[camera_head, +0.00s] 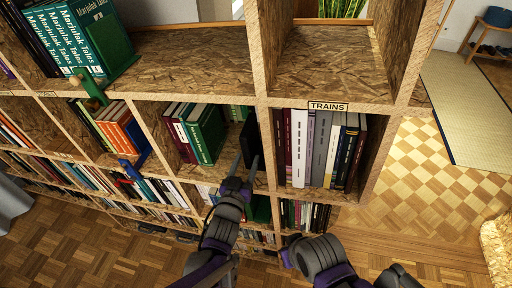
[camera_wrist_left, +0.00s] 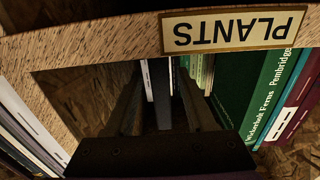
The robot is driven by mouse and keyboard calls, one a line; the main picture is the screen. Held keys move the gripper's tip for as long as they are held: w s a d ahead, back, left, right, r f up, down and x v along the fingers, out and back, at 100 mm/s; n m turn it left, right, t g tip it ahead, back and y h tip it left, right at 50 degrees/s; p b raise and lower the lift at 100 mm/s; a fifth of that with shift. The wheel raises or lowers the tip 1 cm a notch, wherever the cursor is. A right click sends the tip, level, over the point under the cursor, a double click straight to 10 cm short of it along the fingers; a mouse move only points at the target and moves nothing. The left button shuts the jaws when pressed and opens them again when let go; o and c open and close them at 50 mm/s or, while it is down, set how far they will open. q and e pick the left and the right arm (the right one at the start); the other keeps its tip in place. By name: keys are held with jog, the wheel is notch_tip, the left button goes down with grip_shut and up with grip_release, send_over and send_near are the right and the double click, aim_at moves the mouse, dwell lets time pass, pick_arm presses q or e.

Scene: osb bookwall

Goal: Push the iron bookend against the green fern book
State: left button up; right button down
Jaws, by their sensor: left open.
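The green fern book (camera_head: 205,138) stands upright at the right end of a short row in the middle shelf compartment. In the left wrist view the green fern book (camera_wrist_left: 262,95) is at the right, its spine showing. The black iron bookend (camera_head: 250,138) stands to the right of the book near the compartment's right wall, with a gap between them. My left gripper (camera_head: 244,168) is open, its two fingers reaching into the compartment in front of the bookend. In the wrist view the left gripper (camera_wrist_left: 162,110) straddles dark, narrow shapes I cannot identify surely. My right gripper (camera_head: 287,256) is low, its fingers unclear.
A wooden divider (camera_head: 266,150) separates this compartment from the TRAINS one, where a row of books (camera_head: 318,148) stands. The PLANTS label (camera_wrist_left: 233,30) appears upside down in the wrist view. More books fill shelves below. Parquet floor (camera_head: 420,185) is clear at the right.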

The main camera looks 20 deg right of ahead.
pick_arm(q)
jog(key=shift+x, duration=1.2)
grip_shut()
dwell(1.4)
jog(key=shift+w+a+f+b, duration=0.2)
jog(key=shift+w+a+b, duration=0.55)
jog(key=shift+b, duration=0.6)
jog(key=shift+w+a+f+b, duration=0.15)
jog(key=shift+w+a+b, duration=0.3)
jog(key=shift+a+b, duration=0.75)
jog(key=shift+w+a+f+b, duration=0.15)
jog(key=shift+w+a+b, duration=0.4)
jog(key=shift+b, duration=0.6)
jog(key=shift+w+a+b, duration=0.3)
jog(key=shift+a+b, duration=0.2)
jog(key=shift+b, duration=0.1)
